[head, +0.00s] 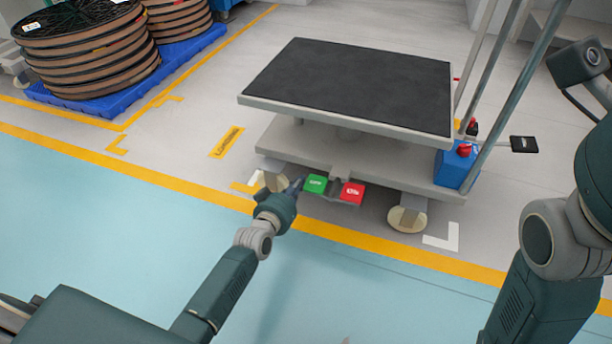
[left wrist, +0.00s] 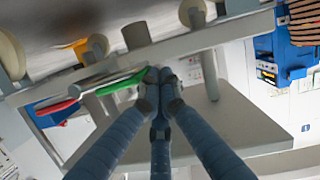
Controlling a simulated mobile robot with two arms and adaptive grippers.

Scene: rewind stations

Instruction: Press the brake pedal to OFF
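The brake pedals sit under the near edge of a lift cart (head: 350,165) with a black top. The green pedal (head: 315,184) is on the left and the red pedal (head: 352,192) on the right; their lettering is too small to read surely. My left gripper (head: 297,186) is at the green pedal's left side, its fingertips very close to it. In the left wrist view the fingers (left wrist: 160,76) are together and empty, beside the end of the green pedal (left wrist: 122,83). I cannot tell whether they touch. The red pedal (left wrist: 54,107) lies beyond it. My right gripper is not visible.
A blue box with a red button (head: 456,165) is on the cart's right end, beside the upright handle bars (head: 500,90). Cart casters (head: 407,219) stand near the yellow floor line (head: 400,252). Reels on a blue pallet (head: 100,97) are back left. The front floor is clear.

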